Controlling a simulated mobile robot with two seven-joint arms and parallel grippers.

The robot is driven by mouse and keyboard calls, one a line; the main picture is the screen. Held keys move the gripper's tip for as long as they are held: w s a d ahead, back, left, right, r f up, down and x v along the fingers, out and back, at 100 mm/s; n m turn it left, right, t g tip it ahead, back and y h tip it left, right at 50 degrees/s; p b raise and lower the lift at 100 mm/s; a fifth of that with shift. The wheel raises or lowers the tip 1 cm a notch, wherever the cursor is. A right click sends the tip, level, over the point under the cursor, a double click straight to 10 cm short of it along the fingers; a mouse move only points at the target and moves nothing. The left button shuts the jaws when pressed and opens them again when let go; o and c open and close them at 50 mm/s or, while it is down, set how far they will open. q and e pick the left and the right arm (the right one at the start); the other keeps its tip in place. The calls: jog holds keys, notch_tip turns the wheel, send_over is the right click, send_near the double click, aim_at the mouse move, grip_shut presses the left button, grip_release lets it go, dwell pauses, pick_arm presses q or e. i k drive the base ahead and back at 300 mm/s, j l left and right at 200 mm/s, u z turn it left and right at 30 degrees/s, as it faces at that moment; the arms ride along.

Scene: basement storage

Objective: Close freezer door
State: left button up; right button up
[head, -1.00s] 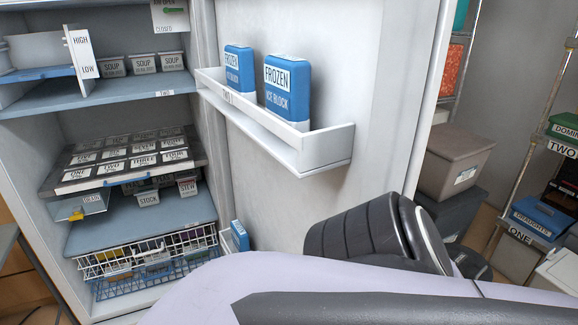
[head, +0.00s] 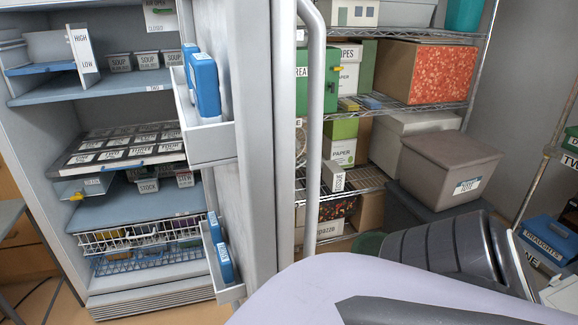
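The freezer (head: 130,186) stands open at the left, with blue shelves, soup tubs, a labelled tray and a wire basket inside. Its door (head: 256,130) is partly open, seen nearly edge-on, with a long vertical handle (head: 314,130) on its outer side. Door bins hold blue ice blocks (head: 205,85). My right arm crosses the lower right of the head view, its dark part near the storage boxes and to the right of the door. Neither gripper's fingers can be seen. Whether my arm touches the door cannot be told.
A wire rack (head: 400,102) with boxes stands behind the door. A lidded grey box (head: 450,163) sits at the right, and a blue box (head: 546,236) is farther right. A strip of floor (head: 190,312) shows below the freezer.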

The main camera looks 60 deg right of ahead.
aim_at(247, 160)
jog(key=k+l+z, duration=0.2)
jog(key=z, duration=0.15)
jog(key=k+l+z, duration=0.2)
jog(key=l+z, duration=0.15)
jog(key=k+l+z, duration=0.15)
jog(key=l+z, duration=0.2)
